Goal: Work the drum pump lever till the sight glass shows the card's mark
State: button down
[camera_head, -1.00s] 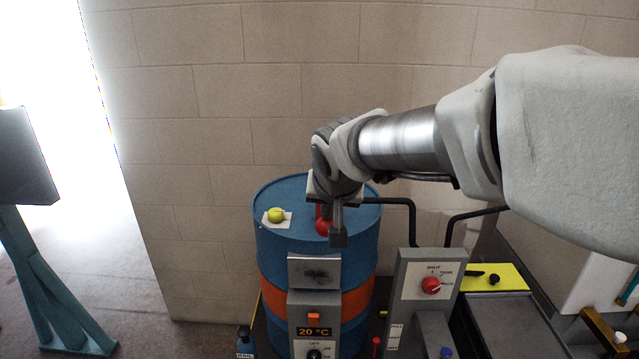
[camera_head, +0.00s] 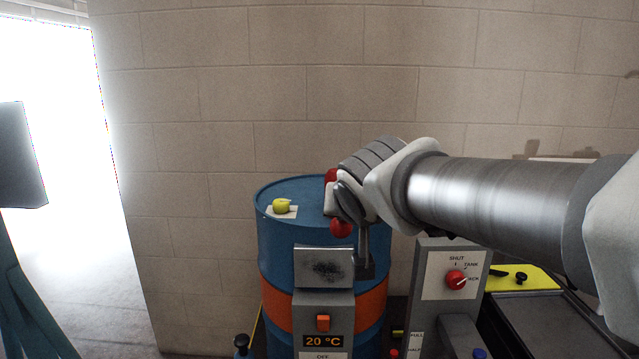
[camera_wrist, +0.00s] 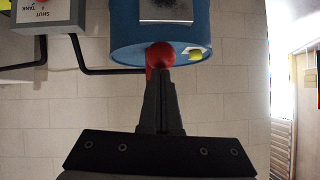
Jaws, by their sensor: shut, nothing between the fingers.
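The blue drum (camera_head: 285,240) with an orange band stands against the wall. A red ball (camera_head: 341,228) shows over its top, partly behind my gripper, and a second red patch (camera_head: 331,175) shows above it; I cannot tell which belongs to the pump lever. My gripper (camera_head: 366,268) points down at the drum's front right edge. In the wrist view my gripper (camera_wrist: 160,75) is shut, with the red ball (camera_wrist: 160,55) just beyond its fingertips; I cannot tell if they touch. I cannot make out a sight glass or a marked card.
A yellow-green knob (camera_head: 281,205) sits on a white plate on the drum. A grey box with a 20 °C display (camera_head: 323,341) is in front. To the right are a panel with a red selector knob (camera_head: 456,280), a black pipe (camera_wrist: 78,55) and a yellow plate (camera_head: 530,280).

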notch_tip(320, 180, down, 8)
jog(key=b, duration=0.8)
jog(key=shift+f+b, duration=0.15)
jog(key=shift+b, duration=0.15)
jog(key=shift+f, duration=0.2)
